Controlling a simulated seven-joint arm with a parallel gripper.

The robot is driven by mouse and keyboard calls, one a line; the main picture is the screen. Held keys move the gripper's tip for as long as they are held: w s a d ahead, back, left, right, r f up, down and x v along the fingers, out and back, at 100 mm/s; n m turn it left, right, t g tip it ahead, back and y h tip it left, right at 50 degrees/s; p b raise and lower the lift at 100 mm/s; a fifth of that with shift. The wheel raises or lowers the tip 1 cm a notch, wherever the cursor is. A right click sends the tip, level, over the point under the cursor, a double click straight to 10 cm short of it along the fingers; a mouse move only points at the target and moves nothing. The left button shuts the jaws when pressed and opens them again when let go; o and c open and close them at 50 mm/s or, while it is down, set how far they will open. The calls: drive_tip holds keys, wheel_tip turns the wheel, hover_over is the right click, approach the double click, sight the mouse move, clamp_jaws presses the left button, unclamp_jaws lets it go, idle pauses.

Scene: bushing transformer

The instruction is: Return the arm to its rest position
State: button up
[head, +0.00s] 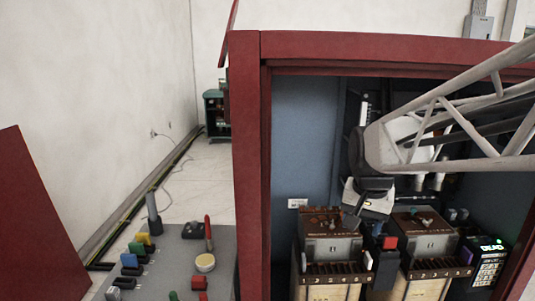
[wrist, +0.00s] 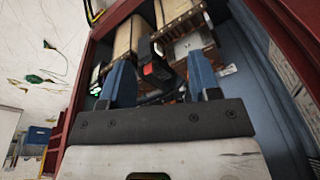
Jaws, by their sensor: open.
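My gripper shows in the wrist view (wrist: 160,78) with its two blue fingers apart and nothing between them. In the head view my arm reaches in from the right into a red-framed cabinet (head: 400,48). Its dark wrist and white hand hang down over two brown-topped box units (head: 330,222) (head: 425,220). The fingertips are hard to make out in the head view. In the wrist view the fingers point toward the light-sided units (wrist: 175,14) and a small dark part with a red face (wrist: 153,69) between them.
The cabinet's red side post (head: 248,170) and blue inner wall (head: 305,135) stand close to my arm. A black keypad box (head: 490,268) is at the right. A grey table (head: 185,245) with coloured parts stands at the left. The floor behind is mostly clear.

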drive_tip(key=s+a+f+n, duration=0.1)
drive_tip(key=s+f+n, duration=0.1)
drive_tip(key=s, duration=0.7)
drive_tip(key=s+a+f+n, duration=0.1)
drive_tip(key=s+f+n, duration=0.1)
drive_tip(key=s, duration=0.8)
drive_tip(key=shift+f+n+t, duration=0.3)
drive_tip(key=shift+f+n, duration=0.1)
drive_tip(key=shift+f, duration=0.25)
idle(0.9)
